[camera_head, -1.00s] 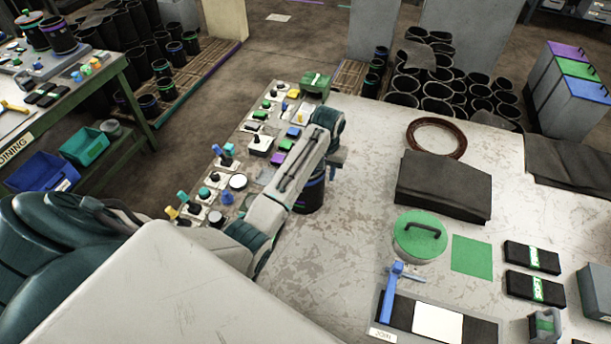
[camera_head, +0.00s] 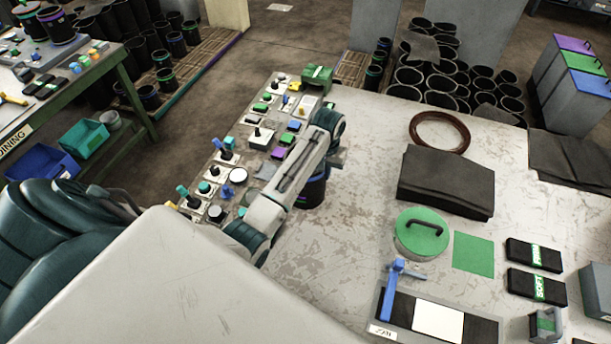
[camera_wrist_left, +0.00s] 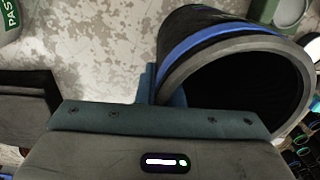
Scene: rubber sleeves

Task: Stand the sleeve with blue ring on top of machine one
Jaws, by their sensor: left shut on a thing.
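The black sleeve with a blue ring (camera_wrist_left: 222,42) fills the upper right of the left wrist view, its open end facing right. In the head view its dark side (camera_head: 312,190) shows below my left forearm, beside the control panel. My left gripper (camera_head: 337,158) is shut on the sleeve. A teal finger (camera_wrist_left: 148,84) shows at the sleeve's wall in the wrist view. I cannot tell whether the sleeve touches the worktop. No label in view clearly names machine one. My right gripper is out of view.
A panel of knobs and buttons (camera_head: 240,180) lines the worktop's left side. A black stack (camera_head: 445,183), brown ring (camera_head: 440,132), green lid (camera_head: 422,232) and blue-handled fixture (camera_head: 391,288) stand to the right. Many sleeves (camera_head: 455,80) stand behind. Bare worktop (camera_head: 345,235) lies in the middle.

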